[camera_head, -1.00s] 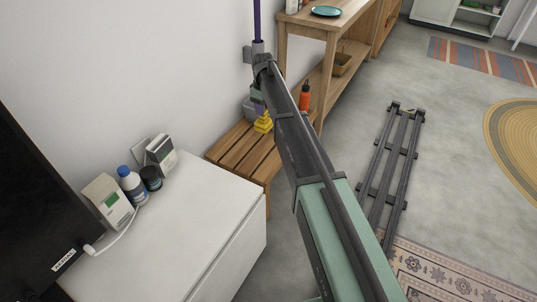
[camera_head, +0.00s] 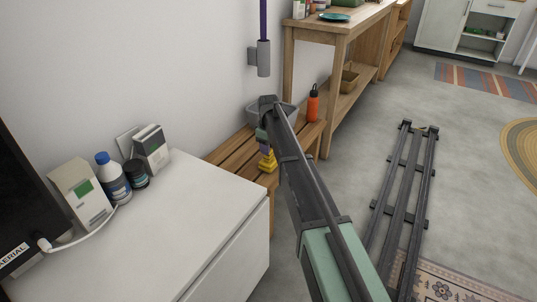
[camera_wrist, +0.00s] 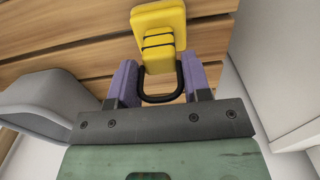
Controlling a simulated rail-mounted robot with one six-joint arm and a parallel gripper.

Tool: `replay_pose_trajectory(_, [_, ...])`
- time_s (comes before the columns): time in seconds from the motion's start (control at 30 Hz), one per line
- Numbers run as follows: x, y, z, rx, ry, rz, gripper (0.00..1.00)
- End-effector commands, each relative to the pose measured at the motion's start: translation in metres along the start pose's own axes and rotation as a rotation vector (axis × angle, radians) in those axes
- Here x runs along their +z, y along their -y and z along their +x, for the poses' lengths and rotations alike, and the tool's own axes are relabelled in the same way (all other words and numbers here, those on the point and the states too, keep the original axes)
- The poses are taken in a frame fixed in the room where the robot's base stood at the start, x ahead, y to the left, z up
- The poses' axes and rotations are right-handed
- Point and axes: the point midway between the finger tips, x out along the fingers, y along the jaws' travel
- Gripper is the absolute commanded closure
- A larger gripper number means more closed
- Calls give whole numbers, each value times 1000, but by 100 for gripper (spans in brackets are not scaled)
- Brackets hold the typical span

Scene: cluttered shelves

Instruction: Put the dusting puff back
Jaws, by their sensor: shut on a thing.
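My gripper (camera_wrist: 160,85), with purple fingers, is shut on the black loop of a yellow block-like thing (camera_wrist: 157,20) with black bands. The yellow thing hangs beyond the fingertips. In the head view the yellow thing (camera_head: 267,161) shows just below the end of my arm, over the wooden slatted bench (camera_head: 234,158). I cannot tell from its look whether it is the dusting puff. A purple rod (camera_head: 263,20) stands upright in a grey wall-mounted tube (camera_head: 264,58) above the bench. Its upper end is out of view.
A grey bin (camera_head: 289,110) stands on the bench behind my arm; it also shows in the wrist view (camera_wrist: 40,100). An orange bottle (camera_head: 313,103) stands right of it. A white cabinet (camera_head: 165,235) with bottles and boxes is at left. A wooden table (camera_head: 330,30) stands beyond.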

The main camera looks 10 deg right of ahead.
Motion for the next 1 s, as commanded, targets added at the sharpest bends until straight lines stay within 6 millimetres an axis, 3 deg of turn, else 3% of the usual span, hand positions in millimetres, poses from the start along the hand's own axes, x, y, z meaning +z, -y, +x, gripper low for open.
replay_pose_trajectory(0.3, [0,0,3,0,0,0,86])
replay_pose_trajectory(0.33, [0,0,1,0,0,0,51])
replay_pose_trajectory(0.47, [0,0,1,0,0,0,31])
replay_pose_trajectory(0.77, [0,0,-1,0,0,0,30])
replay_pose_trajectory(0.87, [0,0,-11,0,0,0,30])
replay_pose_trajectory(1.0, [0,0,-39,0,0,0,30])
